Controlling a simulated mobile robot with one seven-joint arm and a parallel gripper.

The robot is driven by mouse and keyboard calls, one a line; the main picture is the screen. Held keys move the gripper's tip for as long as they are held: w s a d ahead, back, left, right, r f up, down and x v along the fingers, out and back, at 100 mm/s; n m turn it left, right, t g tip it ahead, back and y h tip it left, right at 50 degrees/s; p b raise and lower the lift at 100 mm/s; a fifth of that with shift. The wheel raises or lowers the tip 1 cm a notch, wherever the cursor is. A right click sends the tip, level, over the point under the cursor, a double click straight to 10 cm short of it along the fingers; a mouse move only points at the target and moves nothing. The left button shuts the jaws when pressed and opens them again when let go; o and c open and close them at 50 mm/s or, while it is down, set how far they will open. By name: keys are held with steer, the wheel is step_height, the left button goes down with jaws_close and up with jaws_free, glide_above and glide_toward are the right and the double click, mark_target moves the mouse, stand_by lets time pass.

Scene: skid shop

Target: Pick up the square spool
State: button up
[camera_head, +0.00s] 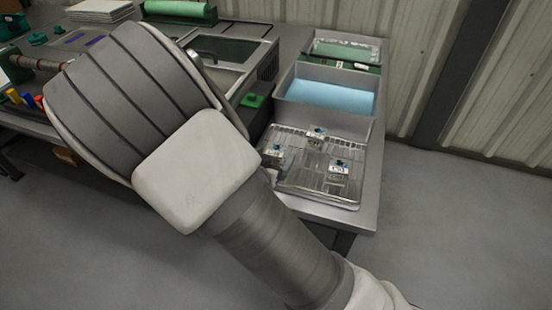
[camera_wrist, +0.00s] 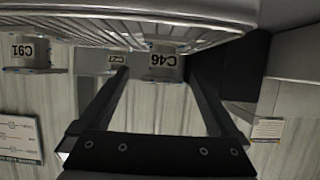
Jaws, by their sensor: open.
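Three small square metal pieces with white tags stand on a wire rack (camera_head: 318,196): one at left (camera_head: 272,153), one at the back (camera_head: 316,135), one at front right (camera_head: 339,168). I cannot tell which is the square spool. In the wrist view, which looks upside down, tagged pieces show at left (camera_wrist: 30,54), in the middle (camera_wrist: 104,63) and near centre (camera_wrist: 165,64). My gripper (camera_wrist: 163,72) is open and empty, its fingers either side of the centre piece in the picture; contact cannot be seen. In the head view my arm hides the gripper.
A grey tub with a blue inside (camera_head: 325,97) stands behind the rack, with a green-edged tray (camera_head: 343,50) beyond. A sink (camera_head: 225,52) and a green block (camera_head: 253,100) lie left. The bench edge is near the rack; open floor (camera_head: 470,230) lies right.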

mark_target(280, 147)
steer(key=shift+b+x, duration=0.95)
steer(key=shift+x, duration=2.1)
steer(key=shift+a+r, duration=0.15)
steer(key=shift+r, duration=0.05)
jaws_close()
steer(key=shift+r, duration=0.1)
step_height(280, 147, up, 5)
steer(key=shift+w+f+p, duration=0.1)
steer(key=shift+f+p, duration=0.05)
steer(key=shift+p, duration=1.1)
steer(key=s+d+r+p, duration=0.1)
steer(key=d+r, duration=0.5)
steer(key=d, duration=0.5)
step_height(280, 147, up, 16)
steer(key=s+a+n+y+p, duration=0.1)
steer(key=p, duration=1.2)
steer(key=shift+s+a+r+p, duration=0.2)
steer(key=shift+s+a+p, duration=0.2)
